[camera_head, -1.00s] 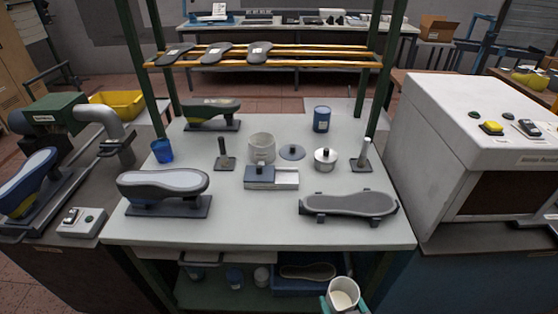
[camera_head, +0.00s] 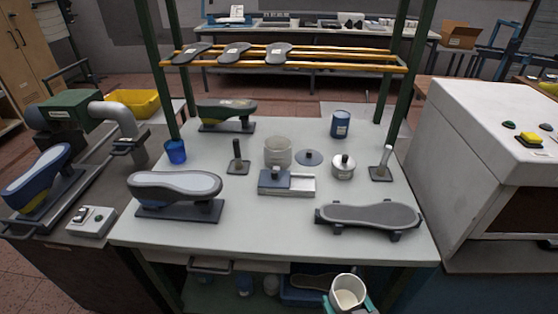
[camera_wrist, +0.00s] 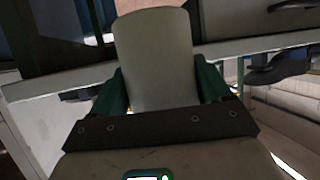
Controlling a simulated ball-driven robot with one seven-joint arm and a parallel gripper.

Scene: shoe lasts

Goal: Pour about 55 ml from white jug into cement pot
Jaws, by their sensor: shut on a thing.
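The white jug (camera_head: 347,287) is upright at the bottom edge of the head view, in front of the table, with pale liquid inside. My gripper (camera_head: 347,304) is shut around it. In the wrist view, the jug (camera_wrist: 157,62) stands between the two green fingers of my gripper (camera_wrist: 160,88). A pale grey open pot (camera_head: 278,153) with a label stands at the table's middle back; it looks like the cement pot. A flat grey disc with a knob (camera_head: 309,158) lies beside it. The jug is well apart from the pot.
A metal tin with a knobbed lid (camera_head: 343,168), a blue can (camera_head: 340,124) and a blue cup (camera_head: 175,152) stand on the table (camera_head: 265,237). Shoe forms (camera_head: 174,188) (camera_head: 369,216) flank the clear front middle.

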